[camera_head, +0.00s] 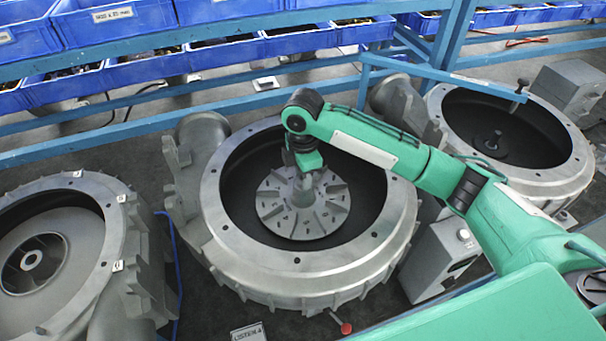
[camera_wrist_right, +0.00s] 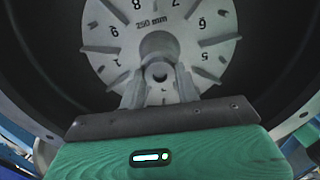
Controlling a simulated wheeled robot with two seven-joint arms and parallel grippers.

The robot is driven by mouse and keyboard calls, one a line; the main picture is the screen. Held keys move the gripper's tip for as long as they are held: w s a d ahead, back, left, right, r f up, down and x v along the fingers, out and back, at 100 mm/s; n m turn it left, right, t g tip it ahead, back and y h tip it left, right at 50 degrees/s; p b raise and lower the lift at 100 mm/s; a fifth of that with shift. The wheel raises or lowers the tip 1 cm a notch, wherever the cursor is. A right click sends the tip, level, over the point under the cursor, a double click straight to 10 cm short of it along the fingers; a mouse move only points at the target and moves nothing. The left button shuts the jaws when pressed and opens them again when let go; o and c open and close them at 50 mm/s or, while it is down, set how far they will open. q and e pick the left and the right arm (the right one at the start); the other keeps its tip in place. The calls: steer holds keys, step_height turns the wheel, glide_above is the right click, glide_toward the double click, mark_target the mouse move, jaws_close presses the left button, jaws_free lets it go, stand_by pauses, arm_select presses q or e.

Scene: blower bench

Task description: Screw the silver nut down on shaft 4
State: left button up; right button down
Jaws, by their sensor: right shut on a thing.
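The middle blower casing (camera_head: 233,255) holds a grey finned impeller (camera_head: 275,203) in its dark bowl. My right gripper (camera_head: 304,186) is lowered over the centre of this impeller. In the right wrist view, its two fingers (camera_wrist_right: 159,88) are shut on either side of a small round silver-grey piece with a hole, which I take as the silver nut (camera_wrist_right: 158,73). The shaft under it is mostly hidden by the fingers and the hub. The impeller (camera_wrist_right: 106,40) shows numbers around its face and "250 mm". My left gripper is not in view.
A plate ending in 4 (camera_head: 248,333) lies before the middle casing. Another casing (camera_head: 577,160) with a bare shaft stands at right, and one with an impeller (camera_head: 100,285) at left. Blue bins (camera_head: 115,20) on a blue rack (camera_head: 160,122) run behind. The bowl wall surrounds my right gripper.

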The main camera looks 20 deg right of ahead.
steer(key=m, duration=0.5)
steer(key=shift+m, duration=0.4)
steer(key=m, duration=0.5)
steer(key=shift+s+f, duration=0.1)
steer(key=c, duration=1.3)
jaws_free()
